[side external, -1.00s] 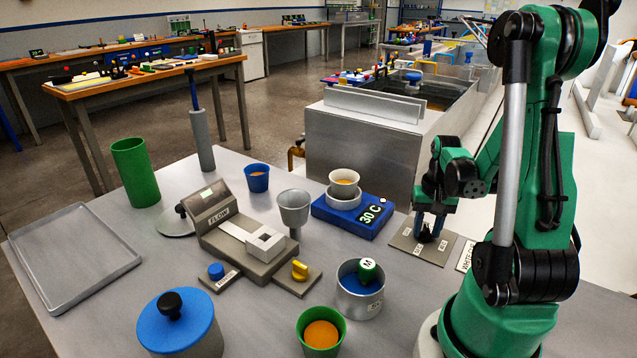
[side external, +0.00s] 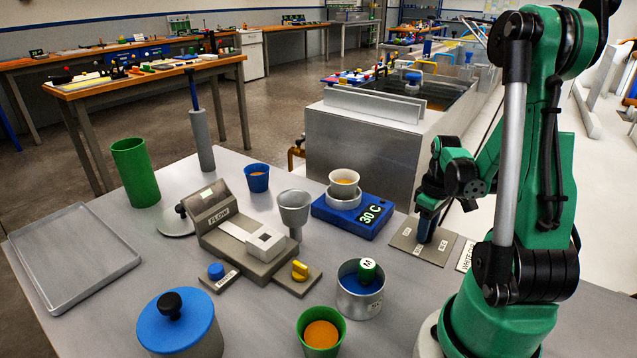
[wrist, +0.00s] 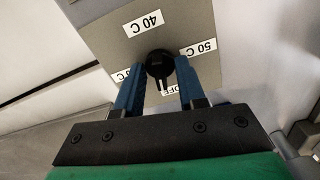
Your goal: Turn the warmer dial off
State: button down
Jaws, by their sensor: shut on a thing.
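The black warmer dial (wrist: 160,64) sits on a grey plate (wrist: 118,38) with labels for 40 C, 50 C, OFF and another partly hidden one. A white mark on the dial's lower side points at the OFF label (wrist: 170,90), which is partly covered. My gripper (wrist: 160,76) is shut on the dial, with one blue finger on each side of it. In the side view my gripper (side external: 427,224) points down onto the plate (side external: 408,241), and its fingers hide the dial.
A blue warmer (side external: 340,226) showing 30 C, with a cup on top, stands left of the plate. A metal pot (side external: 362,303) with a green-topped piece inside and a green cup (side external: 303,335) stand nearer the front. A large metal bath (side external: 350,150) stands behind.

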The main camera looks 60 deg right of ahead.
jog(key=shift+n, duration=1.1)
jog(key=c, duration=0.9)
grip_release()
jog(key=shift+o, duration=0.2)
jog(key=shift+r, duration=2.8)
jog(key=shift+w, duration=0.1)
